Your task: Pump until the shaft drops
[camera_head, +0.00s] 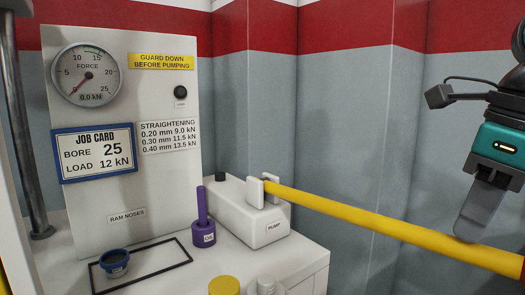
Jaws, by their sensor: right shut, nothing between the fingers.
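The white pump (262,222) sits on the white bench at the centre. Its long yellow handle (370,216) runs from the pump's bracket down to the right edge. My right gripper (470,232) is shut and empty, pointing down. Its fingertips overlap the handle's upper edge near the outer end; I cannot tell whether they touch. The force gauge (86,74) on the white panel reads 0.0 kN. I cannot make out a shaft. My left gripper is not in view.
A purple piece (203,225) with an upright stem and a dark blue ring (113,260) stand on the bench (225,262). A yellow cylinder top (224,286) shows at the bottom. A yellow sign (161,62) reads "Guard down before pumping".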

